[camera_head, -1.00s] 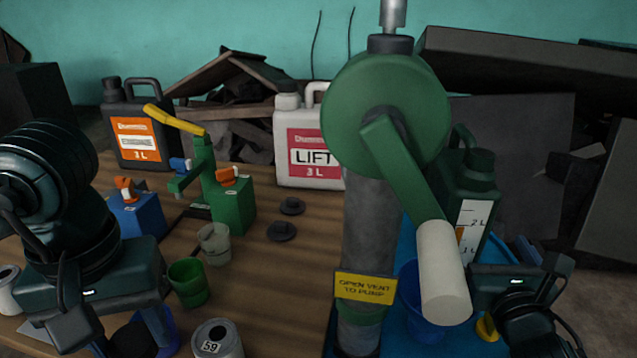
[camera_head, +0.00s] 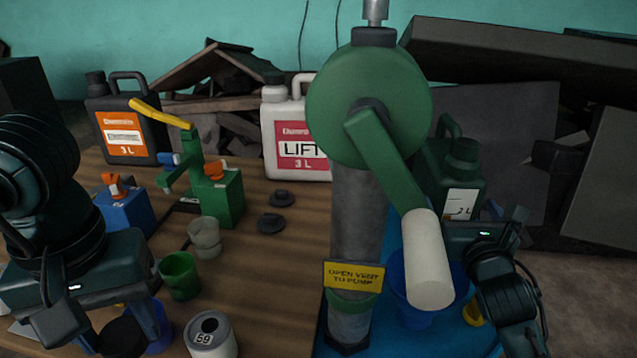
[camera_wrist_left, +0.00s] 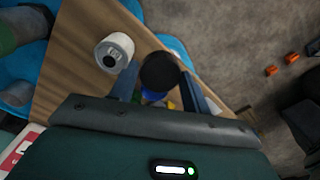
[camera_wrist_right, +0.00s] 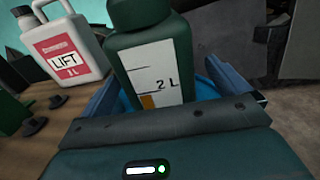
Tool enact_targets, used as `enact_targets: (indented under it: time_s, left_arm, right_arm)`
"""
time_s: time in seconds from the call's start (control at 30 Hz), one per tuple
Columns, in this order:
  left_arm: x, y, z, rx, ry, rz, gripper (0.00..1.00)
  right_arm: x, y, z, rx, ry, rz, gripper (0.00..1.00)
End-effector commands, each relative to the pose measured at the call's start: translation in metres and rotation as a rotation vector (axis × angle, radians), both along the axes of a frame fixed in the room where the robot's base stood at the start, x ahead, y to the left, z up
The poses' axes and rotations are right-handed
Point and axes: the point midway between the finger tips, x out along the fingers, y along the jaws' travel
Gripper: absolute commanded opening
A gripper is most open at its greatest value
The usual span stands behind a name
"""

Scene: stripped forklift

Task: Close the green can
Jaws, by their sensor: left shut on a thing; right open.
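The dark green can (camera_head: 450,178) stands at the right behind the pump, upright, with a white level strip; it also shows in the right wrist view (camera_wrist_right: 150,65). Its mouth is cut off in the wrist view and I cannot tell whether a cap is on it. My right gripper (camera_head: 482,218) is open, its fingers on either side of the can's body. My left gripper (camera_head: 122,330) is shut on a round black cap (camera_head: 120,340) at the table's near left; the cap also shows in the left wrist view (camera_wrist_left: 160,72). Two other dark caps (camera_head: 271,223) lie mid-table.
A big green hand pump (camera_head: 368,105) with a pale grip stands between my arms, above a blue tray (camera_head: 395,335) and blue bucket (camera_head: 418,312). A white LIFT jug (camera_head: 300,150), small green cup (camera_head: 180,277), grey cup (camera_head: 205,240) and tin (camera_head: 210,335) stand leftward.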

Motion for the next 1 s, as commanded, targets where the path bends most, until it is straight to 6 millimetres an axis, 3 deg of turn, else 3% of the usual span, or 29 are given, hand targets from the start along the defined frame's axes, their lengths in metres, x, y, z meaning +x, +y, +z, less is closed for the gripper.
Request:
enact_targets:
  time_s: [0.23,0.6,1.0]
  left_arm:
    - [0.0,0.0,0.001,0.0,0.0,0.0,0.26]
    - [0.0,0.0,0.005,0.0,0.0,0.0,0.26]
    - [0.0,0.0,0.005,0.0,0.0,0.0,0.26]
  right_arm:
    - [0.005,0.0,0.002,0.001,-0.001,-0.001,1.0]
    - [0.05,-0.003,0.005,0.0,0.0,0.0,1.0]
    - [0.051,-0.003,0.005,-0.001,0.001,0.0,0.97]
